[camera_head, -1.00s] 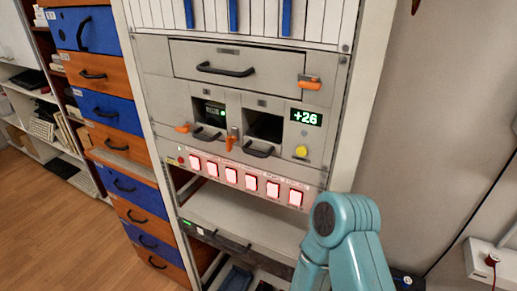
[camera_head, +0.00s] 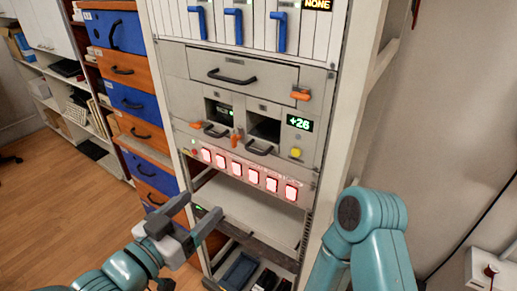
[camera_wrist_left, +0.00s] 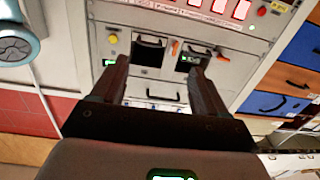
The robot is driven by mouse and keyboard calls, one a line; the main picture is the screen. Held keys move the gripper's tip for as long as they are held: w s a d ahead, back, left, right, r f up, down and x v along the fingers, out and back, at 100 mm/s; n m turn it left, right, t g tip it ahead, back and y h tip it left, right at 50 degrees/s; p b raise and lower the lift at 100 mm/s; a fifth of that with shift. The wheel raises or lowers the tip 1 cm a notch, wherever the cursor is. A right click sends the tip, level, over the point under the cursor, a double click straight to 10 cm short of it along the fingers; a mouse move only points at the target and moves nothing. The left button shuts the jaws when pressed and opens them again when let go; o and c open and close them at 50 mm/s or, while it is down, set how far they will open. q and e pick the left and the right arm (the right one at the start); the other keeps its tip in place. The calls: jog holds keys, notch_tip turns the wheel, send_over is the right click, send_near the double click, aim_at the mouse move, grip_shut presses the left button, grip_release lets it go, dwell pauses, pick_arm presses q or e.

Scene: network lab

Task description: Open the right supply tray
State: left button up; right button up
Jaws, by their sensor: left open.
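The right supply tray (camera_head: 264,128) is a dark bay in the rack's grey panel, with a black handle (camera_head: 258,150) along its lower front. It also shows upside down in the left wrist view (camera_wrist_left: 148,54). The left tray bay (camera_head: 219,109) beside it has a green light inside and its own black handle. An orange lever (camera_head: 236,138) stands between them. My left gripper (camera_head: 203,204) is open and empty, low and left of the trays and apart from them. My right arm shows at the lower right, but its gripper is out of view.
A green "+26" display (camera_head: 299,122) and a yellow button (camera_head: 295,152) sit right of the tray. A wide drawer (camera_head: 240,72) is above, and a row of lit red switches (camera_head: 245,175) is below. Blue and orange drawers (camera_head: 128,98) stand at the left.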

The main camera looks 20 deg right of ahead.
aim_at(254, 152)
pick_arm(q)
jog(key=shift+m+h, duration=0.3)
jog(key=shift+h, duration=0.1)
jog(key=p+x, duration=0.1)
jog(key=x, duration=0.4)
jog(key=r+p+x, duration=0.1)
jog(key=p+x, duration=0.1)
jog(key=x, duration=0.4)
jog(key=s+r+p+x, duration=0.1)
jog(key=p+x, duration=0.1)
jog(key=x, duration=0.3)
jog(key=shift+w+d+r, duration=0.15)
jog(key=shift+d+r, duration=0.05)
jog(key=shift+d, duration=0.45)
jog(key=shift+w+d, duration=0.15)
jog(key=shift+d, duration=0.05)
